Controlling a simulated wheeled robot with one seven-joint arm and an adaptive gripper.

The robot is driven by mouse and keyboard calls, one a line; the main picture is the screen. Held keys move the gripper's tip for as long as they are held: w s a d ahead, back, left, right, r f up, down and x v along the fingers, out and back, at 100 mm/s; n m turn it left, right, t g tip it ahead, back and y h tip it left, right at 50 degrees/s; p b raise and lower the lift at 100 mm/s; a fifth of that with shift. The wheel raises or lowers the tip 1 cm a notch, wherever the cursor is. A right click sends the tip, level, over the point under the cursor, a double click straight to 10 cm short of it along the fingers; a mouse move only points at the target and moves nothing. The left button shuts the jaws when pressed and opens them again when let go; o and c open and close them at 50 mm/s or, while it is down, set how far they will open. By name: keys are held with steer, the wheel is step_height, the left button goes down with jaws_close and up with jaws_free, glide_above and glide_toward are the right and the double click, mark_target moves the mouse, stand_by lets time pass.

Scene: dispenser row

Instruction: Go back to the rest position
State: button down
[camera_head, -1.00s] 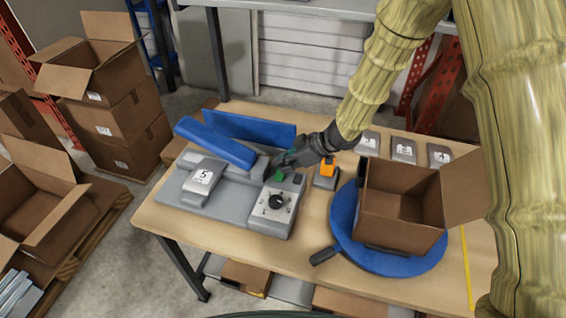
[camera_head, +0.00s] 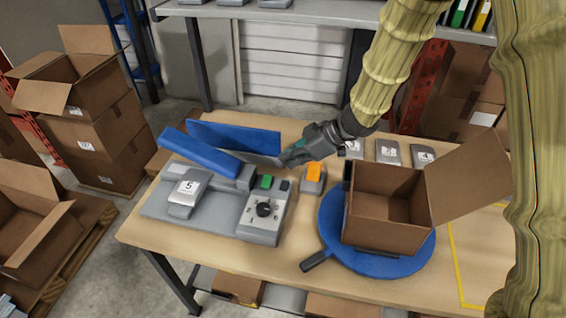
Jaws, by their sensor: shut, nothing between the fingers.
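My gripper (camera_head: 290,157) is shut and empty. It hangs above the back right part of the grey dispenser machine (camera_head: 160,211), close to the blue flaps and apart from the green button (camera_head: 265,182). The machine has a dark knob (camera_head: 264,209) on its control box and a grey unit labelled 5 (camera_head: 187,191). My arm comes in from the upper right and covers part of the table's back edge.
An orange switch (camera_head: 313,173) stands right of the machine. An open cardboard box (camera_head: 385,235) sits on the blue turntable (camera_head: 331,237), which has a dark handle. Grey labelled units (camera_head: 388,152) line the table's back. Stacked cartons (camera_head: 92,127) stand at left.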

steer(key=shift+d+r, duration=0.2)
steer(key=shift+r, duration=0.05)
stand_by(0.4)
